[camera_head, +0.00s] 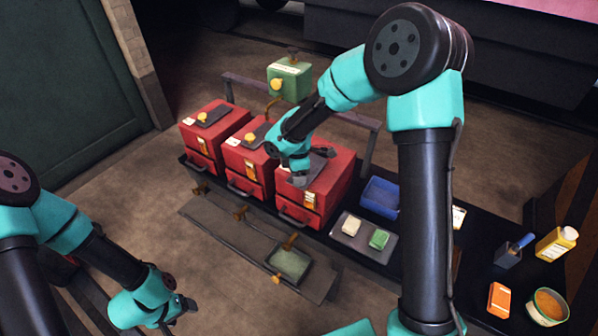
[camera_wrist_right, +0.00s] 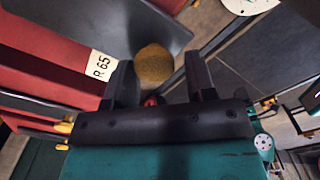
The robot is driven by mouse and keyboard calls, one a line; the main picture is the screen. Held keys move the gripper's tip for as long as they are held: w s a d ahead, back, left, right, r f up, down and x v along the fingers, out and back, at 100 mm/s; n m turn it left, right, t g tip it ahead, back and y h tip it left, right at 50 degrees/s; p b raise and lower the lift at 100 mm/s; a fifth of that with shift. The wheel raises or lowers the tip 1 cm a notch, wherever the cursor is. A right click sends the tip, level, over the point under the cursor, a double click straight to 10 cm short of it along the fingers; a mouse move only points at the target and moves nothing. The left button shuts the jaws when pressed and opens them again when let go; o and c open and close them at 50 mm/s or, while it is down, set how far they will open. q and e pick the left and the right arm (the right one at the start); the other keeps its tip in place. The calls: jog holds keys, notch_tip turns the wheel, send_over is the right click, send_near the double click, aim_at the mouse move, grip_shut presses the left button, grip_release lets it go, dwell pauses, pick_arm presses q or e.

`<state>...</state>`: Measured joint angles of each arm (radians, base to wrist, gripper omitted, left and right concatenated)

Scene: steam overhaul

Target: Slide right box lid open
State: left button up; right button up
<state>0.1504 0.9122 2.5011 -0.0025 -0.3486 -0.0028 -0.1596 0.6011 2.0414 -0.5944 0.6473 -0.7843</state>
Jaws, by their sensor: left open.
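The right red box (camera_head: 325,195) stands at the right end of a row of red boxes in the head view. Its dark lid (camera_head: 322,165) is partly hidden under my right gripper (camera_head: 299,181). In the right wrist view, the dark lid (camera_wrist_right: 100,28) lies on the red box top beside a label reading R 65 (camera_wrist_right: 101,66). A round brass knob (camera_wrist_right: 153,64) shows between and beyond the fingers of my right gripper (camera_wrist_right: 165,80), which is open, with a gap visible on the knob's right. My left gripper (camera_head: 187,306) is open and empty at the lower left, away from the boxes.
Middle (camera_head: 247,160) and left (camera_head: 205,137) red boxes stand beside it, with a green box (camera_head: 289,80) behind. A blue bin (camera_head: 380,196), a tray (camera_head: 349,238) with two blocks, a yellow bottle (camera_head: 556,243) and an orange box (camera_head: 499,299) are to the right.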

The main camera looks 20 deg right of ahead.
jog(key=shift+o, duration=1.2)
jog(key=shift+w+d, duration=0.1)
notch_tip(320, 180, up, 17)
jog(key=shift+r, duration=0.2)
